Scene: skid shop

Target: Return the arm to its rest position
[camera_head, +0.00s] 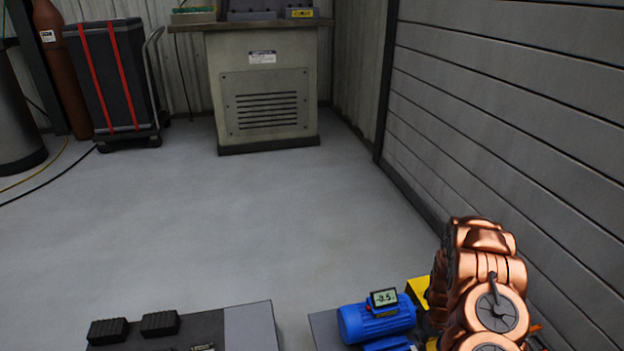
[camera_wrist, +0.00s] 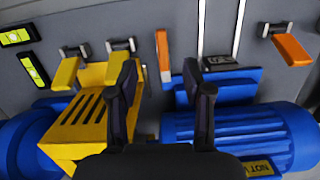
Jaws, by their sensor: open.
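My copper-coloured arm (camera_head: 482,285) stands at the lower right in the head view, close to the grey slatted wall. My gripper (camera_wrist: 165,82) shows in the wrist view as two dark fingers held apart, with nothing gripped between them. Behind the fingers are a yellow slotted guard (camera_wrist: 88,120) on the left and a blue ribbed motor (camera_wrist: 235,135) on the right. I cannot tell whether the fingers touch either one. In the head view my gripper is hidden behind or below the arm.
The blue motor with a small display (camera_head: 384,301) sits on a grey base beside my arm. A grey block with black pads (camera_head: 250,325) lies to its left. The slatted wall (camera_head: 510,90) bounds the right. Open floor (camera_head: 200,230) reaches a machine cabinet (camera_head: 265,105) and a black case (camera_head: 108,75).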

